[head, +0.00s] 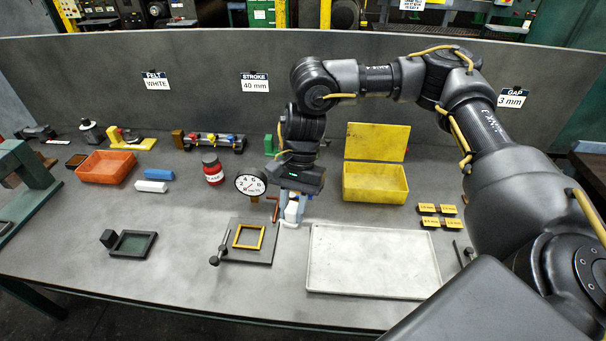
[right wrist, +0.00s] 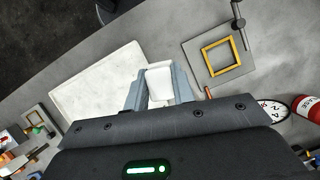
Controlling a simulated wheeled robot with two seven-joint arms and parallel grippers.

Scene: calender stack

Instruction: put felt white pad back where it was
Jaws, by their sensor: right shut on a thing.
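My right gripper (head: 292,205) points down beside the dial gauge, near the back left corner of the white tray. Its blue-grey fingers are shut on a white block, the felt white pad (head: 291,213). In the right wrist view the white pad (right wrist: 159,82) sits between the two fingers (right wrist: 158,90). I cannot tell whether its lower end touches the table. A similar white block (head: 150,186) lies at the left, just in front of a blue block (head: 159,174). A sign (head: 157,83) on the back panel reads FELT WHITE. My left gripper is not in view.
The white tray (head: 425,291) is empty. Left of it are a plate with a yellow frame (head: 236,242), the dial gauge (head: 251,182) and a red bottle (head: 212,168). An orange bin (head: 104,178) and a yellow open box (head: 375,195) stand farther back.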

